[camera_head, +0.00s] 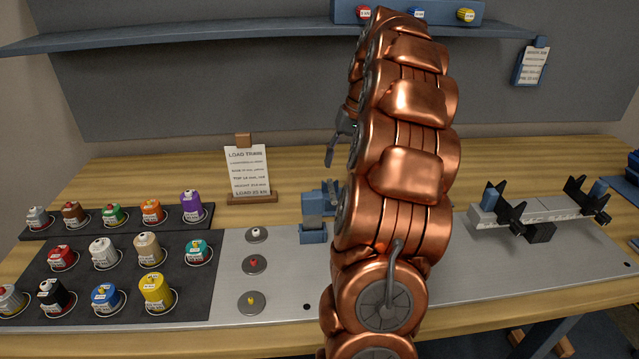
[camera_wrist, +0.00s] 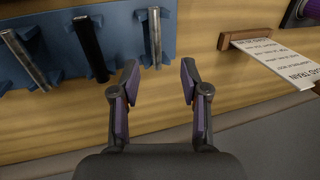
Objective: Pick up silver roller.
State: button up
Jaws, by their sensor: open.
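In the wrist view, a blue rack (camera_wrist: 185,15) holds a silver roller (camera_wrist: 154,38) at its right end, a black roller (camera_wrist: 90,50) in the middle and another grey, silver-looking roller (camera_wrist: 24,60) at the left. Which one the task means I cannot tell. My gripper (camera_wrist: 160,80) is open and empty, with purple pads on its fingers. The right-hand silver roller lies just beyond the gap between the fingertips, apart from them. In the head view my copper arm hides most of the gripper and the rollers.
A card on a wooden stand (camera_head: 247,173) is close to the rack; its wooden base shows in the wrist view (camera_wrist: 235,35). Several coloured weights stand on a dark mat (camera_head: 228,275) at the left. A grey fixture with black brackets (camera_head: 555,206) is at the right.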

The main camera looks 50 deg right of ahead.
aim_at(333, 189)
jog(key=shift+d+p+x, duration=0.15)
jog(key=shift+p+x, duration=0.25)
jog(key=shift+x, duration=1.45)
jog(key=shift+d+p+x, duration=0.15)
jog(key=shift+p+x, duration=0.25)
jog(key=shift+x, duration=1.5)
jog(key=shift+s+f, duration=0.1)
jog(key=shift+s, duration=0.05)
grip_shut()
